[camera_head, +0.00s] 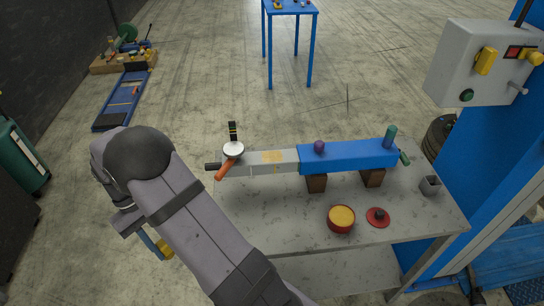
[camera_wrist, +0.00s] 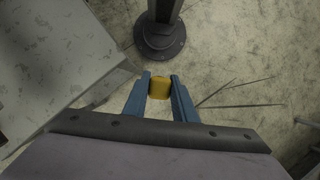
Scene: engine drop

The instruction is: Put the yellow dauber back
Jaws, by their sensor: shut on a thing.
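My gripper (camera_wrist: 160,77) has its two blue fingers shut on the yellow dauber (camera_wrist: 159,88), a short yellow block in the wrist view. The head view shows the dauber (camera_head: 165,250) low at the left, beside the near left side of the grey table (camera_head: 270,228) and off its top. My arm hides part of the gripper there. A round red tin (camera_head: 341,225) with yellow content stands open near the table's front. A red lid with a dark knob (camera_head: 378,217) lies right of it. A small grey holder (camera_head: 430,187) stands at the table's right end.
A long blue and grey bar (camera_head: 345,155) lies across the table on wooden blocks (camera_head: 316,183). A white dial (camera_head: 233,150) and an orange handle (camera_head: 226,170) are at its left end. A blue post with a grey control box (camera_head: 480,65) stands right. The front left tabletop is clear.

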